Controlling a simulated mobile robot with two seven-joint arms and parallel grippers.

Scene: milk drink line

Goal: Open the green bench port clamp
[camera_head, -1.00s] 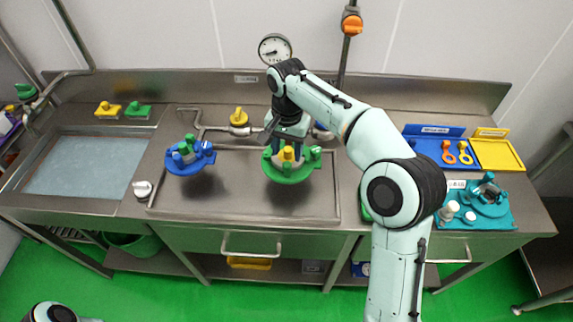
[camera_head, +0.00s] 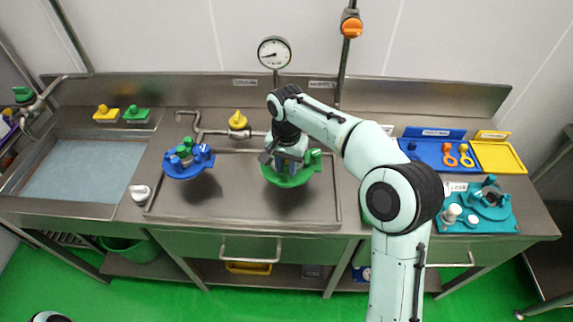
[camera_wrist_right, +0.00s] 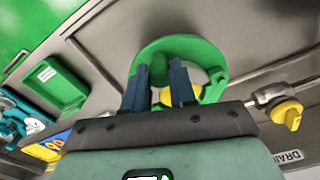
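The green bench port clamp (camera_head: 290,180) is a round green piece with a raised green knob (camera_head: 315,157) at its right, on the steel bench. In the right wrist view the green ring (camera_wrist_right: 205,50) surrounds a yellow part (camera_wrist_right: 196,92) and a green knob (camera_wrist_right: 158,68). My right gripper (camera_head: 283,168) is over the clamp and hides its middle in the head view. In the wrist view the right gripper (camera_wrist_right: 158,76) has its fingers apart; one overlaps the yellow part. Contact is unclear. My left gripper is out of view.
A blue round clamp (camera_head: 187,162) stands to the left. Behind are a pipe with a yellow valve knob (camera_head: 238,121) and a gauge (camera_head: 274,52). A teal tray (camera_head: 455,225) and blue tray (camera_head: 432,150) lie to the right. A sink (camera_head: 75,170) is at the left.

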